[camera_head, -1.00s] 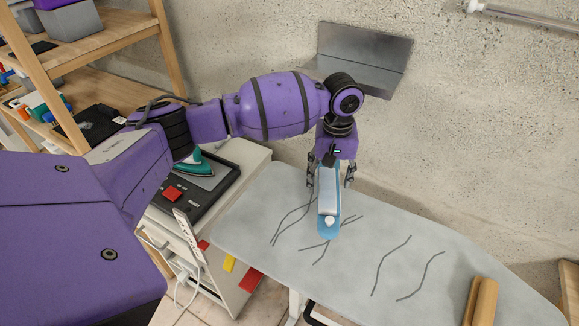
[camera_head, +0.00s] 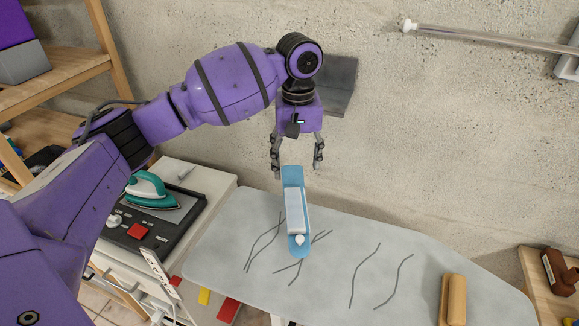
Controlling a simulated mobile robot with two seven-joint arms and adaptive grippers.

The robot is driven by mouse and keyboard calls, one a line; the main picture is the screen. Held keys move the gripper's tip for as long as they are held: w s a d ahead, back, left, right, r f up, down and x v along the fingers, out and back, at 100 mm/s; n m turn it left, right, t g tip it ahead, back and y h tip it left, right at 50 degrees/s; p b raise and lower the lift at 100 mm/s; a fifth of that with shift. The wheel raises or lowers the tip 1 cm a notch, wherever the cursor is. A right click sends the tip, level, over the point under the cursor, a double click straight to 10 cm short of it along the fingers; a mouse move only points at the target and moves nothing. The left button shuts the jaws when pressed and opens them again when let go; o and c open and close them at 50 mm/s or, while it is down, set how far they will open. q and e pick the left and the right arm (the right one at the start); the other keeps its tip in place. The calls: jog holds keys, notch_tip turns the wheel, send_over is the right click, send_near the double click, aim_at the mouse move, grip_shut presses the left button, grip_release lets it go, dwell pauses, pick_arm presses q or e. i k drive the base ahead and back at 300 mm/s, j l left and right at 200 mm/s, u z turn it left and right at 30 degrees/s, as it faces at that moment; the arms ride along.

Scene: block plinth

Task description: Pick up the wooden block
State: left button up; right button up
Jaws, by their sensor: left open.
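My right gripper is out of view.
A control panel with a teal iron (camera_head: 150,190) stands left of the board. A wooden surface (camera_head: 545,300) with a dark brown tool (camera_head: 560,272) is at the far right. Dark lines mark the board, which is clear between the blue item and the block.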

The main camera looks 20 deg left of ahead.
aim_at(452, 304)
jog(key=k, duration=1)
